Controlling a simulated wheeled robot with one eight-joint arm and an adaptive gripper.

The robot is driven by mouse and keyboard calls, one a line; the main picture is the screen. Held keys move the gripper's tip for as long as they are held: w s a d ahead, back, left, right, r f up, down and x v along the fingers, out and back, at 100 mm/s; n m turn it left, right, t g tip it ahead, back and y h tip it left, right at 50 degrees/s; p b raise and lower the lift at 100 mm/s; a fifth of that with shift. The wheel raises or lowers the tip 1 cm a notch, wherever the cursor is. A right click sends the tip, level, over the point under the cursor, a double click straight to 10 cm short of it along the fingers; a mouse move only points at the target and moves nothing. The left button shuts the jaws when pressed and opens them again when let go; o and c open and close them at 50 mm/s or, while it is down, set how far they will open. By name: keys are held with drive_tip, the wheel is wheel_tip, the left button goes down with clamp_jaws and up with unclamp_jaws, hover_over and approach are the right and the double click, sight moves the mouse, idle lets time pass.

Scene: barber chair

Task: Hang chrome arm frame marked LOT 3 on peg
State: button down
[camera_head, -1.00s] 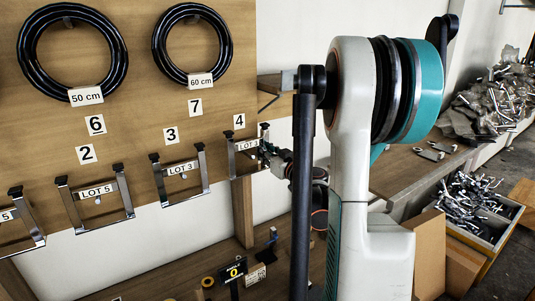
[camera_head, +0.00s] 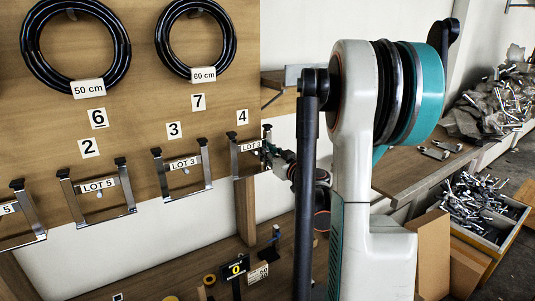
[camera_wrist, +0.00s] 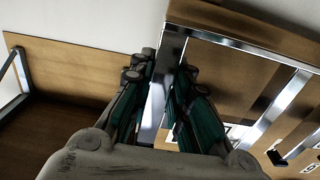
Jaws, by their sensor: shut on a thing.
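The chrome arm frame (camera_head: 234,160) in my grasp is in front of the pegboard (camera_head: 130,135), below the number 4 sign (camera_head: 242,117). Its small label seems to read LOT 3. My gripper (camera_head: 270,152) is at its right side in the head view, partly hidden by my arm. In the wrist view my gripper (camera_wrist: 163,95) is shut on a chrome bar (camera_wrist: 172,48) of this frame. I cannot make out the peg under number 4, nor whether the frame rests on it.
Another LOT 3 frame (camera_head: 209,176) hangs close by on the left under number 3, and a LOT 5 frame (camera_head: 67,200) under number 2. Black rings (camera_head: 234,40) hang above. A bench (camera_head: 395,175) with loose metal parts stands at right.

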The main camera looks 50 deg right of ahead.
drive_tip(key=c, duration=1.4)
unclamp_jaws()
drive_tip(key=shift+s, duration=0.15)
